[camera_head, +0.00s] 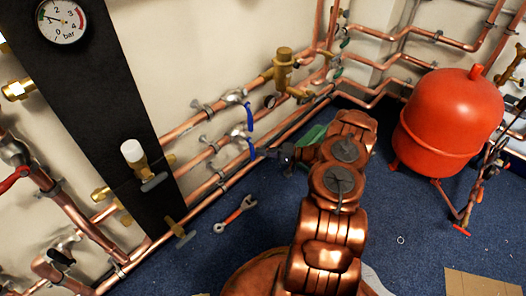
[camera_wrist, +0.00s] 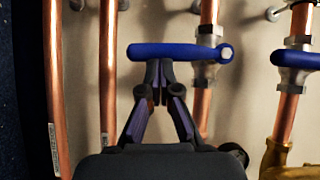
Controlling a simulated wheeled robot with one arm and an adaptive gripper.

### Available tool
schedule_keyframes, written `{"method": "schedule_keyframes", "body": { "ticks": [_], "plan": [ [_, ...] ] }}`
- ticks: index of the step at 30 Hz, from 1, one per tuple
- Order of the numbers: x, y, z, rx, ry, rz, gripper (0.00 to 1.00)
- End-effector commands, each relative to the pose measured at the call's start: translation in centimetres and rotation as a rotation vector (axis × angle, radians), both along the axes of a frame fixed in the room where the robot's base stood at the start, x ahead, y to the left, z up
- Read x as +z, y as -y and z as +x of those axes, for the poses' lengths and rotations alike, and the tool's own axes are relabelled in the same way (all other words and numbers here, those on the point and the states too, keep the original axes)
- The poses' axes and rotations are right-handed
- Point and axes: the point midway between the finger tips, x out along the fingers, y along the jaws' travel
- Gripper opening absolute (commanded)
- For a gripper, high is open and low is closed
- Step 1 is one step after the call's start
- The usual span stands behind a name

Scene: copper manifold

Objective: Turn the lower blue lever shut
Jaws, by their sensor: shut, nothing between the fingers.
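The lower blue lever (camera_head: 250,147) is on a valve on the middle copper pipe along the wall. In the wrist view the lower lever (camera_wrist: 165,50) lies crosswise to its pipe, its handle reaching left from the pivot. My gripper (camera_head: 262,152) is at the lever's free end in the head view. In the wrist view my gripper (camera_wrist: 160,68) has its fingertips together just below the middle of the handle, with nothing between them. They appear to touch or nearly touch the handle; the exact gap cannot be told.
The upper blue lever (camera_head: 249,117) sits on the pipe above; it shows at right in the wrist view (camera_wrist: 297,58), also crosswise. Bare copper pipes (camera_wrist: 107,90) run close by. A wrench (camera_head: 235,214) lies on the blue floor. A red tank (camera_head: 450,120) stands at right.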

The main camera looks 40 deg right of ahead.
Motion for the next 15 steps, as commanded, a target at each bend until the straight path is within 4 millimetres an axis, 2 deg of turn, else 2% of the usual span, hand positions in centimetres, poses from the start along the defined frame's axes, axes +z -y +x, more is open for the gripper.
{"method": "schedule_keyframes", "body": {
  "ticks": [15],
  "plan": [
    [-0.5,-2.1,-0.2,0.018,-0.004,0.004,0.0]
  ]
}}
